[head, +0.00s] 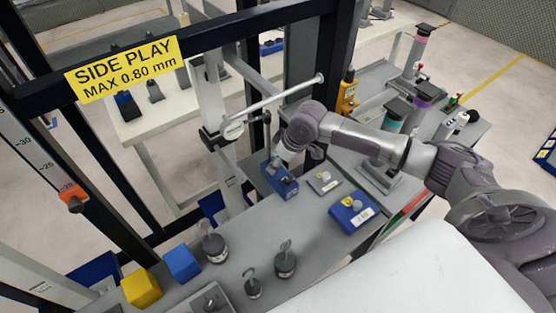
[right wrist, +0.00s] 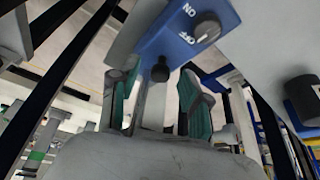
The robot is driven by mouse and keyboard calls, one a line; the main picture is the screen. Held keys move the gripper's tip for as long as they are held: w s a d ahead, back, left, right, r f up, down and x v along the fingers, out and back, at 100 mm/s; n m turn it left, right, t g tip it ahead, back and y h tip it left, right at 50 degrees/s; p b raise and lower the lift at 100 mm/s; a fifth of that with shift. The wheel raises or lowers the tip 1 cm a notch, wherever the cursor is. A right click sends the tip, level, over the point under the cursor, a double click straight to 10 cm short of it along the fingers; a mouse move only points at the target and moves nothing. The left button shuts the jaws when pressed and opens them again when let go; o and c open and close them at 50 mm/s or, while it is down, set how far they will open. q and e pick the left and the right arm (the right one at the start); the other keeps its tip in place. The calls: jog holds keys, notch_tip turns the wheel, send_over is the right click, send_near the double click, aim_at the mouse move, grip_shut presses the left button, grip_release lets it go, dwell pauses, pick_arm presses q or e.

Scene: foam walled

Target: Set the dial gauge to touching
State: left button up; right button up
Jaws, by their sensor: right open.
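A small round white gauge-like part (head: 233,131) sits at the lower end of a light rod beside a pale upright column in the head view; its dial face is too small to read, and I cannot tell whether it touches anything. My right gripper (head: 283,160) is just above a blue block (head: 282,182) on the grey bench. In the right wrist view, its teal-padded fingers (right wrist: 156,82) are open. A blue box (right wrist: 190,30) marked ON and OFF, with a black knob, is ahead of them. A smaller black knob (right wrist: 160,70) appears between the fingertips. My left gripper is not seen.
A dark frame carries a yellow SIDE PLAY sign (head: 122,68). On the bench are another blue block (head: 352,213), several hooked weights (head: 285,262), a yellow cube (head: 141,288) and a blue cube (head: 182,263).

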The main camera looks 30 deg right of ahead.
jog(key=shift+c, duration=0.5)
grip_shut()
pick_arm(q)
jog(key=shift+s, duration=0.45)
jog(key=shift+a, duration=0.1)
pick_arm(e)
jog(key=shift+w, duration=0.1)
jog(key=w, duration=0.5)
jog(key=shift+w+a, duration=0.1)
jog(key=shift+a, duration=0.3)
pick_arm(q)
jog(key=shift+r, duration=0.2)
pick_arm(e)
jog(key=shift+o, duration=0.5)
grip_release()
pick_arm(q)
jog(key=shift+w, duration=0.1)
